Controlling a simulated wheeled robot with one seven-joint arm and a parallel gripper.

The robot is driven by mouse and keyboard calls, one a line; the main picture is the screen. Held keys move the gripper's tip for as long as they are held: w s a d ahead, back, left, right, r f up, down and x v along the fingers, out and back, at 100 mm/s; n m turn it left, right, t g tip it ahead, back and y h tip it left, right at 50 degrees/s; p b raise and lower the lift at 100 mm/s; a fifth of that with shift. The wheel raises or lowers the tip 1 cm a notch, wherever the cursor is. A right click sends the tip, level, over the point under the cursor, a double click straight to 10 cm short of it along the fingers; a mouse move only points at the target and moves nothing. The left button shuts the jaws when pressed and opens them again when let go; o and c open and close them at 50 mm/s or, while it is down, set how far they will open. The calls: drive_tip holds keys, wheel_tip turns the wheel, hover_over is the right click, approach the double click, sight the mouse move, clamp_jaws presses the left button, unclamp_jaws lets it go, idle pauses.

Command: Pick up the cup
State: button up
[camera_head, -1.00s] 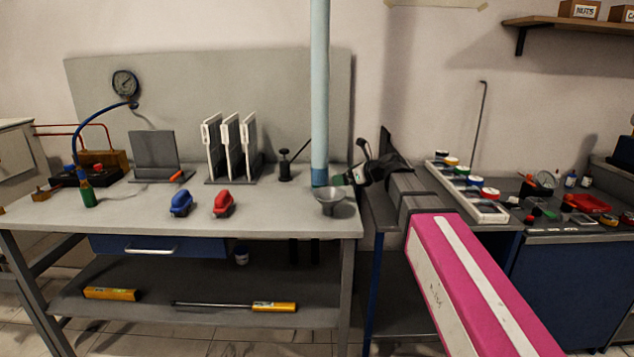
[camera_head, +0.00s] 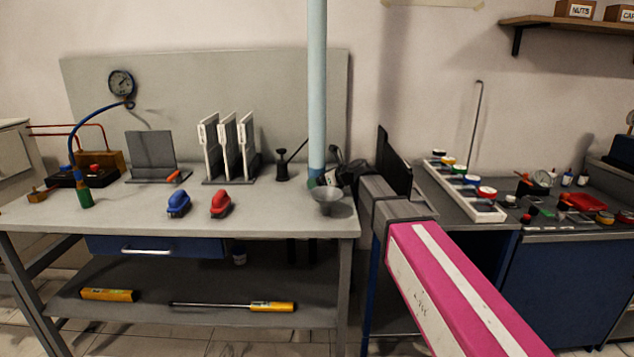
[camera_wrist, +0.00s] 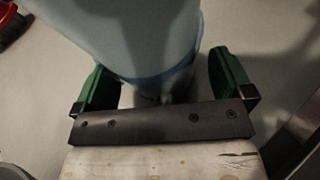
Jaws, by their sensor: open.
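A grey flared cup on a foot (camera_head: 328,195) stands upright near the right end of the workbench, in front of a tall light-blue tube (camera_head: 318,90). My gripper (camera_head: 316,180) is open at the tube's dark-blue lower end, just behind the grey cup's rim. In the wrist view, my green fingers (camera_wrist: 163,82) lie on either side of the tube's banded lower end (camera_wrist: 150,45), with visible gaps. Nothing is gripped; the area beneath the tube is partly hidden.
A red-handled tool (camera_head: 220,203) and a blue-handled tool (camera_head: 179,203) lie left of the cup. White upright plates (camera_head: 228,147) and a black plunger-like tool (camera_head: 282,165) stand behind. A tray of coloured pots (camera_head: 487,208) is at right. The bench's front middle is clear.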

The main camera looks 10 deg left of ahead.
drive_tip(key=c, duration=1)
drive_tip(key=shift+r, duration=0.1)
